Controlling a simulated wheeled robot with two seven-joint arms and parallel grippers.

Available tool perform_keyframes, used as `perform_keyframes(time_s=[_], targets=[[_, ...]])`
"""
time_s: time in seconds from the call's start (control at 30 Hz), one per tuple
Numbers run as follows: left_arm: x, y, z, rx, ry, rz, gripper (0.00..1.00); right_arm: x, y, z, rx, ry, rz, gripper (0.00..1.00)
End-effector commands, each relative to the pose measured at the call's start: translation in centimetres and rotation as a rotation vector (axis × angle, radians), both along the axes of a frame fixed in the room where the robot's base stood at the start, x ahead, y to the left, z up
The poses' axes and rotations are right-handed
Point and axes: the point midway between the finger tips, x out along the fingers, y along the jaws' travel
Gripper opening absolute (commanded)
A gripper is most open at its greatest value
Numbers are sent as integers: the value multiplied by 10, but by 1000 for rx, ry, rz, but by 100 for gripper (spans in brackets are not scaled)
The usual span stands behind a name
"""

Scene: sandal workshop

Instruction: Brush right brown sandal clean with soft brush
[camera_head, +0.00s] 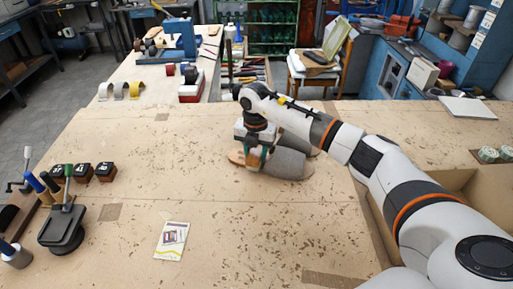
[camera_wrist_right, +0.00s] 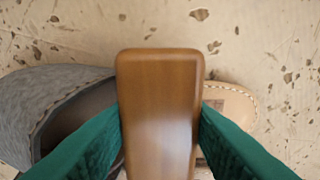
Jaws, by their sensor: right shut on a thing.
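My right gripper (camera_head: 256,157) is shut on the brush, over the sandal on the table. In the right wrist view, its green fingers grip both sides of the brush's smooth brown wooden back (camera_wrist_right: 160,100); the bristles are hidden. The sandal (camera_head: 288,164) looks grey on its upper, with a tan sole. In the wrist view, the grey upper (camera_wrist_right: 45,105) lies left of the brush and the pale stitched sole end (camera_wrist_right: 232,100) lies right. The brush hides the middle of the sandal. Whether bristles touch it cannot be seen. My left gripper is not in view.
The tan table (camera_head: 130,240) is speckled with dark flecks. A leaflet (camera_head: 172,240) lies near the front. Small dark blocks (camera_head: 105,171) and a black stand with a green handle (camera_head: 63,225) are at the left. An open box-like recess (camera_head: 440,182) lies under my right arm.

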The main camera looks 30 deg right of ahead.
Motion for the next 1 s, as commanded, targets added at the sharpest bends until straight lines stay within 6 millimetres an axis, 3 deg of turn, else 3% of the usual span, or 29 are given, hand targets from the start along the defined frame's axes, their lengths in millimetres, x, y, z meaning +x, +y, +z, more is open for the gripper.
perform_keyframes(time_s=[0.47, 1.0], targets=[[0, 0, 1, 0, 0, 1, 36, -1, 0, 1, -1, 1, 0, 16], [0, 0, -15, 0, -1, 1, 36, 17, -16, 0, 0, 0, -1, 16]])
